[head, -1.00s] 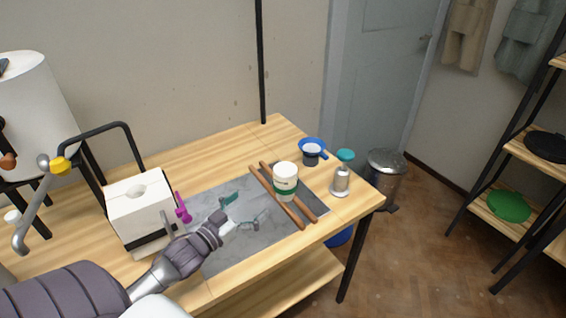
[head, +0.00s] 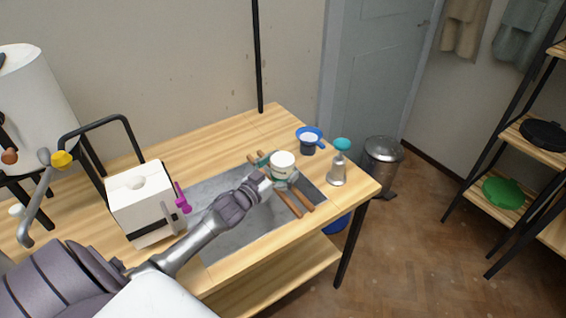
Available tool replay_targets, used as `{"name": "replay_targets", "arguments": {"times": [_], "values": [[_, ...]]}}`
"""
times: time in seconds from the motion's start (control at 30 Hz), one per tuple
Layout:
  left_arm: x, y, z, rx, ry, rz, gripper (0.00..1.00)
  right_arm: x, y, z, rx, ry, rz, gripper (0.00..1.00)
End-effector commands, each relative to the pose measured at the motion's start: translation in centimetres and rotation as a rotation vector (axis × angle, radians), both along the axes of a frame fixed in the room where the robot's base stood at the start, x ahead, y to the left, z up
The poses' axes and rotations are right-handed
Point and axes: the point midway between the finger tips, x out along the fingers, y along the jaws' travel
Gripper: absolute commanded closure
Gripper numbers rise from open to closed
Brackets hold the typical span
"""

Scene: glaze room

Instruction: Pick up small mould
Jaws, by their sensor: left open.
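A small round white piece with a green band (head: 282,164), which looks like the small mould, stands upright on the grey slab (head: 235,225). My left gripper (head: 274,174) is open right at it. One teal fingertip shows at its left and the other low in front of it. I cannot tell whether the fingers touch it. Its lower part is hidden by the gripper. My right gripper is not in view.
Two brown sticks (head: 299,203) lie on the slab beside the white piece. A metal bottle with a teal top (head: 338,170) and a blue-rimmed strainer on a dark cup (head: 308,141) stand close on the right. A magenta tool (head: 182,198) is by the block.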

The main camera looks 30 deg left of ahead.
Motion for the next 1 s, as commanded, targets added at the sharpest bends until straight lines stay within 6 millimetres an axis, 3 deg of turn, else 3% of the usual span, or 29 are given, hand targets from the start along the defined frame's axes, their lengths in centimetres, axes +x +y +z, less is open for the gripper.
{"name": "replay_targets", "arguments": {"times": [0.33, 0.8, 1.0], "values": [[0.88, -0.08, -0.06, 0.000, 0.001, -0.001, 0.02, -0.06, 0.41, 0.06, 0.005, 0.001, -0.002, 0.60], [0.86, -0.06, -0.04, 0.000, 0.000, 0.000, 0.79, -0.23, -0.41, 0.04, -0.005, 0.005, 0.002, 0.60], [0.90, -0.05, 0.18, 0.001, -0.004, -0.001, 0.79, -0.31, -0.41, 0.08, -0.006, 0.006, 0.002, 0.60]]}}
